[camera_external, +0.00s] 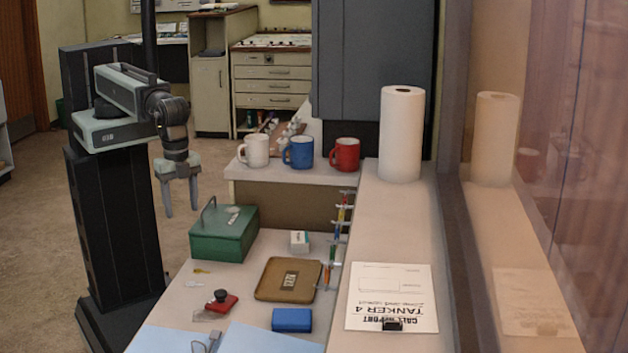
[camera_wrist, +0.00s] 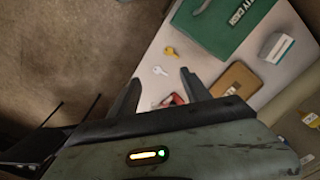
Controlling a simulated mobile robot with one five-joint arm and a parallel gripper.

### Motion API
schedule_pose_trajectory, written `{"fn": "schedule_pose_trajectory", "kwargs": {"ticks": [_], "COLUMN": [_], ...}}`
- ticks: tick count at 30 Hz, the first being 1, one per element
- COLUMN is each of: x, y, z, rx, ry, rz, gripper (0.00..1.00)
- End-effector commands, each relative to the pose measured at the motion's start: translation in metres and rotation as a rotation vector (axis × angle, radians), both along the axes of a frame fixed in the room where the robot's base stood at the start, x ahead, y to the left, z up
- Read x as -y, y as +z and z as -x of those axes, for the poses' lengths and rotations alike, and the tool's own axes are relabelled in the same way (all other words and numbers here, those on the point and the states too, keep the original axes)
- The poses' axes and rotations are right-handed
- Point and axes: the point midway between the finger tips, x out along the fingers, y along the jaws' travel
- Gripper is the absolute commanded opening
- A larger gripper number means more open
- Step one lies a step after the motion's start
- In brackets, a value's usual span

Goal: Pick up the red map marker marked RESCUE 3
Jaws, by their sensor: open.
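A small red piece with a black knob (camera_external: 222,301) lies on the near left part of the desk in the external view. It may be the red map marker, but I cannot read RESCUE 3 on it. In the wrist view a bit of red (camera_wrist: 177,99) shows between my fingers, low in the picture, partly hidden by my gripper's body. My gripper (camera_external: 181,212) is open and empty, pointing down. It hangs well above and behind the red piece, left of the desk. It also shows in the wrist view (camera_wrist: 160,77).
A green cash box (camera_external: 222,236), yellow key (camera_external: 201,271), pale key (camera_external: 194,284), small white box (camera_external: 299,241), brown tray (camera_external: 268,287) and blue block (camera_external: 292,320) surround the desk's middle. Mugs and a paper towel roll (camera_external: 401,135) stand behind. A glass partition borders the right.

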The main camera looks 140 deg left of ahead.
Motion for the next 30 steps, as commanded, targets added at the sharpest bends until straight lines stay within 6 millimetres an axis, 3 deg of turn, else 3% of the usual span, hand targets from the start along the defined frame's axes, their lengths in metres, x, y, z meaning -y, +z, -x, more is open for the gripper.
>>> {"fn": "schedule_pose_trajectory", "kwargs": {"ticks": [5, 10, 15, 18, 23, 27, 30], "x": [-0.012, -0.063, -0.094, -0.098, -0.078, -0.036, -0.001], "y": [0.000, 0.006, -0.015, -0.025, -0.051, -0.085, -0.112], "z": [-0.006, -0.024, -0.053, -0.071, -0.102, -0.124, -0.130], "rx": [0.026, 0.148, 0.385, 0.552, 0.824, 1.016, 1.071], "ry": [0.236, 0.594, 0.867, 0.964, 1.019, 0.953, 0.881], "rz": [-0.049, -0.245, -0.438, -0.514, -0.577, -0.599, -0.601], "gripper": [0.56, 0.56, 0.56, 0.56, 0.56, 0.56, 0.56]}}
